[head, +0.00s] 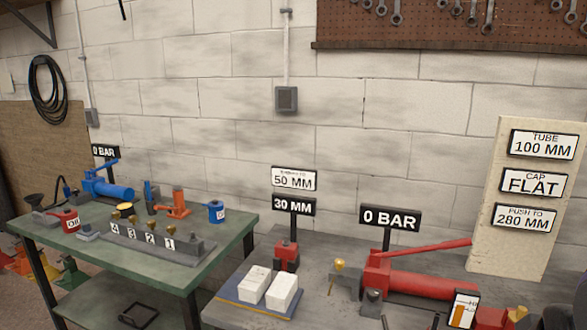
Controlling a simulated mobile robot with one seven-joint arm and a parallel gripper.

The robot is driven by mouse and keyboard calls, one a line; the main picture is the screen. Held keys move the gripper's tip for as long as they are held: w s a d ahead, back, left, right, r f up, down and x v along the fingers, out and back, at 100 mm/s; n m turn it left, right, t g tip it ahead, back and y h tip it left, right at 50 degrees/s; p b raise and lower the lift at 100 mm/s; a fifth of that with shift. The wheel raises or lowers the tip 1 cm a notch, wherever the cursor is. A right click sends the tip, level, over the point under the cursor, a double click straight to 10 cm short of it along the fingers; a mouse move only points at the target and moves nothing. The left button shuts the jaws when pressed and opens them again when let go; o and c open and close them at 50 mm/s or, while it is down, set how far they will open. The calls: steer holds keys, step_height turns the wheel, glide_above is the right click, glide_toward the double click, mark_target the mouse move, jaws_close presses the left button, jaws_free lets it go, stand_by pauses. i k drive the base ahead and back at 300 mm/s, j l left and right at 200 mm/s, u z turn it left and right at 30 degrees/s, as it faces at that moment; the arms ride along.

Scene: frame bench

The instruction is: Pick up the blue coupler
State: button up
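I cannot pick out the blue coupler for certain. On the green table (75,262) at left, a small upright blue piece (148,191) stands behind the numbered block, beside an orange jack (176,206). A blue can (216,212) with a white label stands near that table's right end. A blue hand pump (108,188) lies at its back left under a 0 BAR sign (104,151). My gripper is not recognisable in the head view; a dark rounded shape is cut off at the lower right corner.
A grey block (188,250) numbered 1 to 4 and a red can (70,221) share the green table. The grey bench (325,310) at right bears a red pump (420,285), white blocks (254,284) on a blue-edged board and a sign panel (488,245). A gap separates the tables.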

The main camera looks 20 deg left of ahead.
mark_target(67, 192)
steer(key=u, duration=1.2)
steer(key=i+j+u, duration=0.1)
steer(key=j, duration=0.3)
steer(key=i+j+u, duration=0.15)
steer(key=j, duration=0.25)
steer(key=i+j, duration=0.3)
steer(key=j, duration=0.2)
steer(key=i+j, duration=0.3)
steer(key=j, duration=0.15)
steer(key=i+j, duration=0.3)
steer(key=j, duration=0.2)
steer(key=i+j, duration=0.3)
steer(key=j, duration=0.15)
steer(key=i+j, duration=0.3)
steer(key=j, duration=0.2)
steer(key=i+j+z, duration=0.1)
steer(key=z, duration=1.55)
